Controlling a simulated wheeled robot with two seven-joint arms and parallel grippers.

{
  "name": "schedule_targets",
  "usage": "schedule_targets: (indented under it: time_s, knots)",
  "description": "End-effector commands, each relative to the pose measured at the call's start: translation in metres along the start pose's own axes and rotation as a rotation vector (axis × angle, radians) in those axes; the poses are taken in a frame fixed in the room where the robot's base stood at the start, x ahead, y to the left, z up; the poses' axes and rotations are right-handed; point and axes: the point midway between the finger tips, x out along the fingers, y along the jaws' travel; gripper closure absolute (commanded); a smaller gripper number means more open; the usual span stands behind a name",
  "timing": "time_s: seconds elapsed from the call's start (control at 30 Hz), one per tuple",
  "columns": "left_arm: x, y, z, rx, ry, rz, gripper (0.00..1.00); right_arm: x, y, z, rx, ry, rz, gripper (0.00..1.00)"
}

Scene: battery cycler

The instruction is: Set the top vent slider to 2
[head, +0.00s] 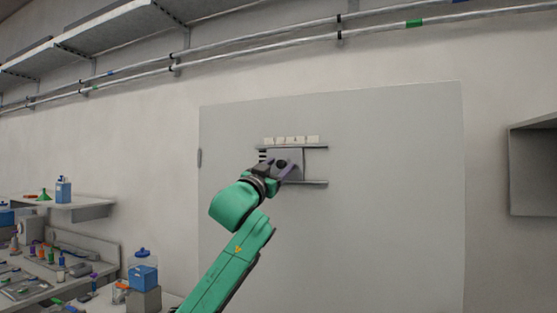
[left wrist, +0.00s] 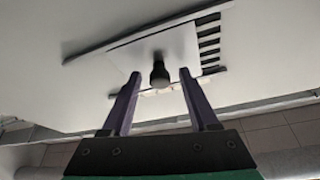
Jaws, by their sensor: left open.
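The vent slider is a grey plate (head: 291,157) between two horizontal rails on a large pale wall panel. Its dark round knob (head: 281,164) stands out from the plate. Dark vent slots (head: 262,156) show at the plate's left. A row of small pale labels (head: 291,140) sits above the upper rail; their marks are too small to read. My left gripper (head: 287,171) is at the plate, partly covering it. In the left wrist view the open purple fingers (left wrist: 159,76) stand either side of the black knob (left wrist: 160,74), with gaps on both sides. My right gripper is not shown.
The wall panel (head: 390,200) is bare around the slider. A grey open box (head: 534,170) is on the wall at right. A cluttered bench (head: 45,275) and a small shelf (head: 85,208) stand at left. Pipes (head: 250,40) run along the wall above.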

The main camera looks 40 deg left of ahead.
Motion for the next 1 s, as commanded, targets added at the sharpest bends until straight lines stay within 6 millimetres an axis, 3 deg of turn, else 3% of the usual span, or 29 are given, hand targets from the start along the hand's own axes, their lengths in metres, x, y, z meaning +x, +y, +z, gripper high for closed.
schedule_targets:
  time_s: [0.1,0.17,0.27,0.3,1.0]
  knots:
    - [-0.0006,0.0002,0.0008,0.000,0.000,0.000,0.40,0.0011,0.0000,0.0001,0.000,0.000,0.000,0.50]
    - [-0.0007,0.0002,0.0008,0.000,0.000,0.000,0.59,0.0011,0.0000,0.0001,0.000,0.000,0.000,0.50]
    - [-0.0007,0.0001,0.0007,0.000,0.000,0.000,0.97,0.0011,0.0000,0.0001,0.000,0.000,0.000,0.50]
    - [-0.0007,0.0001,0.0007,0.000,0.000,0.000,1.00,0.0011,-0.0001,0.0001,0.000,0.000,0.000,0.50]
    - [-0.0008,-0.0002,0.0005,-0.001,0.000,0.000,1.00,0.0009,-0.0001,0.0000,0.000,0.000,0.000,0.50]
